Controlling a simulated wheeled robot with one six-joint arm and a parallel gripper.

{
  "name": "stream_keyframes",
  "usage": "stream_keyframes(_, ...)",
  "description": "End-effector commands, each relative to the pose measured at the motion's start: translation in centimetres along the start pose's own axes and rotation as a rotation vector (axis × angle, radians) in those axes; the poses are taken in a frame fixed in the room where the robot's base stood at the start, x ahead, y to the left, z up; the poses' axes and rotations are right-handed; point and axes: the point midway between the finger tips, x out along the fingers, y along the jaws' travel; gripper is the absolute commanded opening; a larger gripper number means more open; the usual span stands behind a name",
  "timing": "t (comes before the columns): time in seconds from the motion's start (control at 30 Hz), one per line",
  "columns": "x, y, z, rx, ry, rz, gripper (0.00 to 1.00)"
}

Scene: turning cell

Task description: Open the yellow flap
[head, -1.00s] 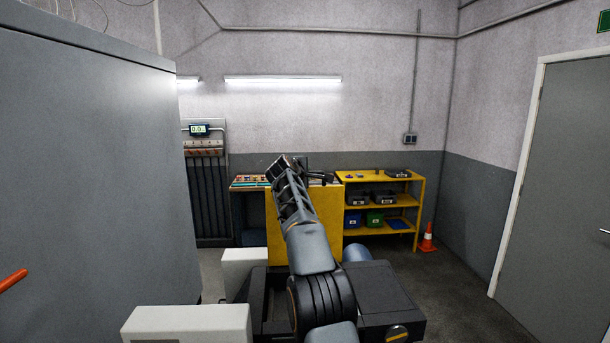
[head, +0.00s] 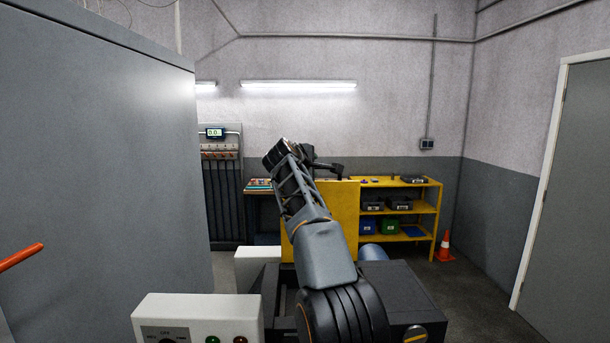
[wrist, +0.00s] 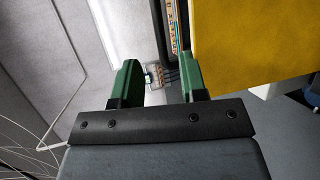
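The yellow flap (head: 346,212) stands as an upright panel in the middle of the head view, left of the yellow shelf. My arm crosses in front of it and hides part of its left side. In the wrist view the flap (wrist: 255,35) fills the upper right, to the right of my gripper (wrist: 158,78). My gripper's two green fingers are apart with nothing between them, so it is open. I see no contact between the fingers and the flap. In the head view my gripper is hard to make out behind the arm's upper end.
A large grey cabinet (head: 100,170) with an orange handle (head: 20,257) is close on the left. A pale control box (head: 195,318) with buttons is at the bottom. A yellow shelf (head: 428,208), an orange cone (head: 445,247) and a grey door (head: 572,190) are on the right. Floor before the door is clear.

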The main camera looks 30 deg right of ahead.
Motion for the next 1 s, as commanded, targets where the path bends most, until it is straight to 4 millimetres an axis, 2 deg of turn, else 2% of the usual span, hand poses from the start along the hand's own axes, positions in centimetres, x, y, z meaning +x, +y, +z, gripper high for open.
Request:
stream_keyframes(0.1, -2.0, -0.2, 0.0, 0.0, 0.001, 0.002, 0.39)
stream_keyframes(0.3, -3.9, -0.1, 0.0, 0.0, 0.001, 0.0, 0.39)
stream_keyframes(0.7, -4.5, 0.0, 0.0, -0.001, 0.0, 0.0, 0.39)
stream_keyframes(0.87, -4.7, -0.2, 0.0, 0.008, 0.007, -0.01, 0.26)
stream_keyframes(1.0, -5.8, -1.9, -0.2, 0.059, 0.044, -0.066, 0.12)
